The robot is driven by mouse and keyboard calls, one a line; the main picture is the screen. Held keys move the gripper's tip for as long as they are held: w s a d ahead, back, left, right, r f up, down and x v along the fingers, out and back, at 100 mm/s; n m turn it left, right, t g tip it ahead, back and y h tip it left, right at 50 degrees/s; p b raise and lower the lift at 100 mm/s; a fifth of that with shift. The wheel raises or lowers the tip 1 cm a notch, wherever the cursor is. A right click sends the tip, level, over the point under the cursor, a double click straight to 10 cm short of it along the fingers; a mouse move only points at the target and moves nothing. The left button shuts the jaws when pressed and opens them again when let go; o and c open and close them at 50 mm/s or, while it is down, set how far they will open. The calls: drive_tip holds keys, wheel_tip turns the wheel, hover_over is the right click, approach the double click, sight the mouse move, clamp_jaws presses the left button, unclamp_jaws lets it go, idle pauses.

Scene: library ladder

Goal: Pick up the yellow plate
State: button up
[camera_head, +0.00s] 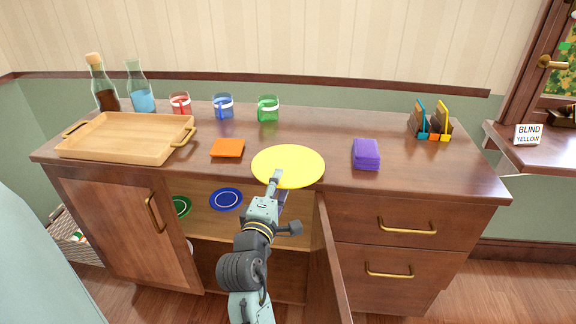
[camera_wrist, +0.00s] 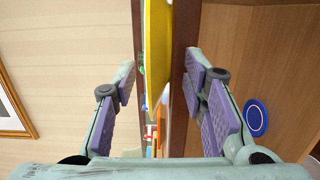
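The yellow plate (camera_head: 288,160) is a flat round disc at the front edge of the wooden counter, apparently reaching slightly over it. My gripper (camera_head: 277,179) is at the plate's near rim, overlapping it in the head view. In the wrist view, my gripper (camera_wrist: 162,80) has its purple-padded fingers spread wide. The yellow plate (camera_wrist: 157,45) shows there nearly edge-on, in line with the gap between the fingers. Neither finger visibly presses on it. I cannot tell whether the rim is inside the gap or just beyond the fingertips.
An orange napkin stack (camera_head: 227,147) lies left of the plate, a purple stack (camera_head: 366,153) right. A wooden tray (camera_head: 128,136), bottles and mugs stand behind and left. Below, an open cabinet door (camera_head: 328,265) juts out beside my arm; a blue plate (camera_head: 226,199) is inside.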

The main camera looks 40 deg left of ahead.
drive_tip(key=shift+c, duration=0.4)
clamp_jaws()
